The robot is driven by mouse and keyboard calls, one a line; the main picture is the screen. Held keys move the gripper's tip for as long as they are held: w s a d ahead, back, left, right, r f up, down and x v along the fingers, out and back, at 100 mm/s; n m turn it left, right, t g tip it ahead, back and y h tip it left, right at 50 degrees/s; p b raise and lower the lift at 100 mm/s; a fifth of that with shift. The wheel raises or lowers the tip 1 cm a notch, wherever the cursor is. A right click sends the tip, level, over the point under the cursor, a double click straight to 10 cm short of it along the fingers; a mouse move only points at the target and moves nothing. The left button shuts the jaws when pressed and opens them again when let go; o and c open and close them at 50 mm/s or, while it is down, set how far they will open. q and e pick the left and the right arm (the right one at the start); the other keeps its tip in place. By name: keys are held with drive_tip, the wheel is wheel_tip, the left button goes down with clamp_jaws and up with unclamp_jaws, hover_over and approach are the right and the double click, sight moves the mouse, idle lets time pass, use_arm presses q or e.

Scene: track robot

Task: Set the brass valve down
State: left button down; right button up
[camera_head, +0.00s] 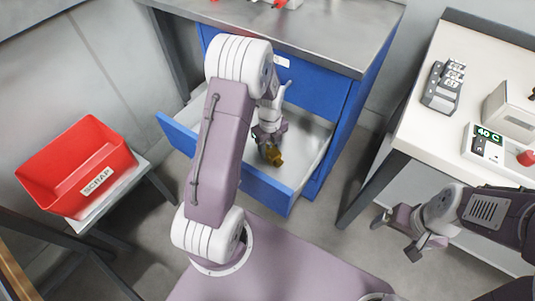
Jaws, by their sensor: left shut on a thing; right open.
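The brass valve (274,155) is a small gold-brown piece inside the open drawer (316,149) of the blue workbench. My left gripper (270,143) reaches down into the drawer and is shut on the valve. Whether the valve touches the drawer floor I cannot tell. My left arm hides the drawer's left middle part. My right gripper (396,234) is open and empty, low in front of the white table at the right.
A red scrap bin (77,165) stands on a small stand at the left. The white table (420,125) at the right holds a grey block device (443,86) and a unit with a green display (487,143). The steel benchtop (330,35) is above the drawer.

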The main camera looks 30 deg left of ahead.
sight(269, 154)
use_arm(q)
wheel_tip(269, 154, down, 4)
drive_tip(key=shift+r+b, duration=0.15)
drive_tip(key=shift+b, duration=0.7)
drive_tip(key=c, duration=0.8)
unclamp_jaws()
drive_tip(key=shift+o, duration=0.2)
wheel_tip(269, 154, up, 12)
drive_tip(key=p, duration=0.5)
